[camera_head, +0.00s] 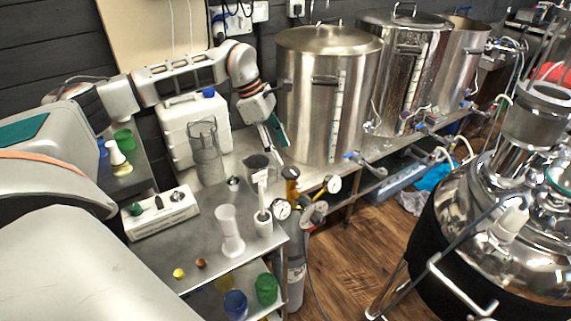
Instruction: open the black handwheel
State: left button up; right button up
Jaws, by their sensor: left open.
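I cannot clearly make out a black handwheel. A small dark round piece (234,183) lies on the grey bench (205,235), too small to tell what it is. A white box (160,213) on the bench has a green knob and a dark knob on top. My left gripper (276,138) is open and empty, pointing down in front of the nearest steel kettle and above a dark cup (258,167). My left arm partly hides the wall behind it. My right gripper is out of view.
Steel kettles (312,100) stand in a row at the back. A large steel tank (470,225) stands right. Wooden floor (350,250) is free between.

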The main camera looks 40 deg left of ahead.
aim_at(290, 170)
pick_arm(q)
jog(key=x, duration=0.6)
jog(key=shift+d+f, duration=0.25)
jog(key=c, duration=1.1)
